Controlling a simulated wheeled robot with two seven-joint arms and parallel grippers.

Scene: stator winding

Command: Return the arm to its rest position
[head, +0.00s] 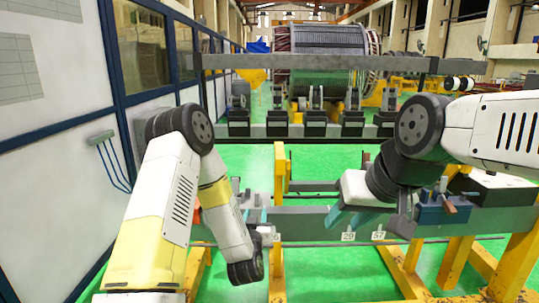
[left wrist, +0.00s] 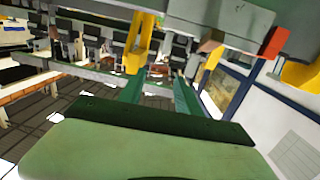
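My left arm comes in from the lower left of the head view, bends at a dark elbow joint and hangs down. Its gripper (head: 256,207) is near the grey rail at the centre, partly hard to make out. In the left wrist view the two green fingers of the left gripper (left wrist: 158,92) stand apart, with nothing seen held between them. My right arm comes in from the right, bent at the elbow. Its gripper (head: 345,217) has teal fingertips in front of the grey rail; their gap is too small to judge.
A grey rail (head: 305,222) with number tags runs across the yellow frame (head: 280,175). A blue vise-like block (head: 441,212) sits on it at right. Behind are a rack of dark blocks (head: 315,125) and a large stator (head: 325,70). A white-panelled wall (head: 50,150) stands left. Green floor shows between.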

